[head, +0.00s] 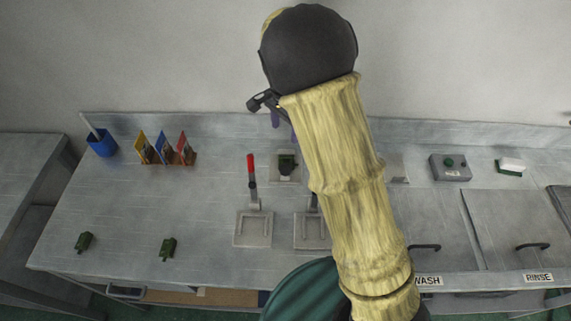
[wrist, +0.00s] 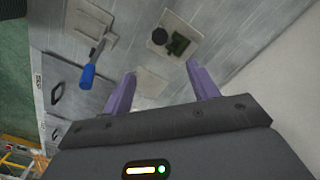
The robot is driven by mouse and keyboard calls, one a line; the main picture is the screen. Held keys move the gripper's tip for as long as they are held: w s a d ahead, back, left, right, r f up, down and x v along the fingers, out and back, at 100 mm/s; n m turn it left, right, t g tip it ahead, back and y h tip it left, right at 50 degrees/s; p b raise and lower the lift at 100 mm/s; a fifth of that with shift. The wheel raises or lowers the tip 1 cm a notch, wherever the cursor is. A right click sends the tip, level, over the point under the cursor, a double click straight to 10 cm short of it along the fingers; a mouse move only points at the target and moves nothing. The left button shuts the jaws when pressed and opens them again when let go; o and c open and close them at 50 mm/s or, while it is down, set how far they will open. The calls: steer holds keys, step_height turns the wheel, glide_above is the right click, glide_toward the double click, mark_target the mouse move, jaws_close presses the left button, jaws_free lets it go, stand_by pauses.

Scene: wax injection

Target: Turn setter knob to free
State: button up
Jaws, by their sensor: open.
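A small plate (head: 287,176) with a dark and green fitting (head: 287,162) stands on the bench near the back wall. In the wrist view the plate (wrist: 186,27) carries a dark round knob (wrist: 159,36) beside a green block (wrist: 179,45). I cannot tell for certain whether this is the setter knob; no lettering is readable. My gripper (wrist: 158,92) is open, with nothing between its purple fingers. The plate is beyond the fingertips, apart from them. In the head view my arm hides most of the gripper.
A red-handled lever (head: 251,168) stands left of a blue-handled lever (wrist: 88,76). A bare plate (wrist: 151,82) shows between the fingers. Coloured cards (head: 165,150) and a blue cup (head: 102,143) are left. A button box (head: 450,174) and a brush (head: 510,167) are right.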

mark_target(285, 168)
step_height(285, 168, down, 18)
steer(key=p, duration=0.3)
steer(key=shift+r, duration=0.25)
stand_by(0.3)
steer(key=c, duration=1)
